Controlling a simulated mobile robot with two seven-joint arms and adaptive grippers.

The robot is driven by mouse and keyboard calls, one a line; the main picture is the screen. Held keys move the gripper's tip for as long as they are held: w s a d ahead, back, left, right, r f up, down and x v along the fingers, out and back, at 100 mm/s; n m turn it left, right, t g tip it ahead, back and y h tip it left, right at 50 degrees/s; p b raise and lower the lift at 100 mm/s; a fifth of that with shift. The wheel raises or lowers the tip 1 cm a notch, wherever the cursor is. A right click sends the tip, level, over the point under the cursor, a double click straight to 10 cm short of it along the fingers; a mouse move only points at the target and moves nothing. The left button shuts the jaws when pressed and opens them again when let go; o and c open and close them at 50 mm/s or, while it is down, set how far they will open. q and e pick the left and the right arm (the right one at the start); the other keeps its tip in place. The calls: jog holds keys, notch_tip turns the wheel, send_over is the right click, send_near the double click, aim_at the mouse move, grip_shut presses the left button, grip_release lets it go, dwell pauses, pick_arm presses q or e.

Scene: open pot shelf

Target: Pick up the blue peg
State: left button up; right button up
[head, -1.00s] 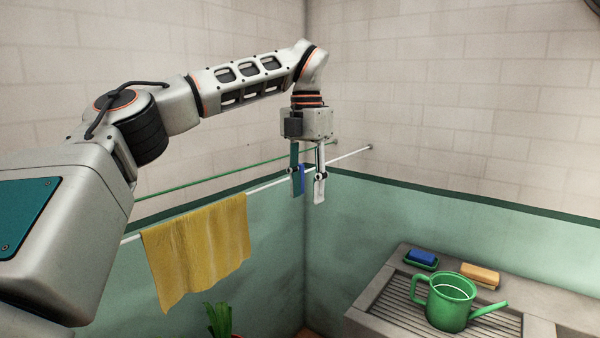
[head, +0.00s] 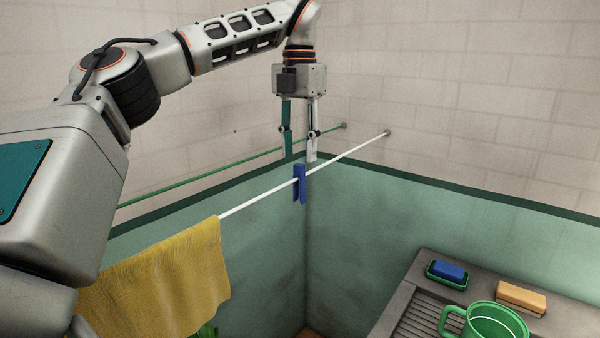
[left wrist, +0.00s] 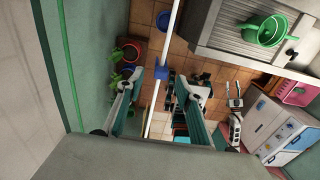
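The blue peg (head: 300,184) is clipped on the white line (head: 345,155) and hangs upright. My left gripper (head: 298,157) points down, open and empty, with its fingertips just above the peg in the head view. In the left wrist view, the blue peg (left wrist: 161,72) lies beyond the gap between the open fingers of the left gripper (left wrist: 158,82), nearer the left finger. No finger visibly touches it. My right gripper (left wrist: 234,88) shows small in the left wrist view, away from the peg, with its fingers apart.
A yellow cloth (head: 165,280) hangs on the same line to the left. A green line (head: 200,178) runs behind it along the wall.

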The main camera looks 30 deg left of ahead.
aim_at(300, 178)
pick_arm(q)
jog(key=shift+f, duration=0.9)
notch_tip(300, 178, down, 6)
jog(key=shift+w+d+r, duration=0.1)
jog(key=c, duration=0.9)
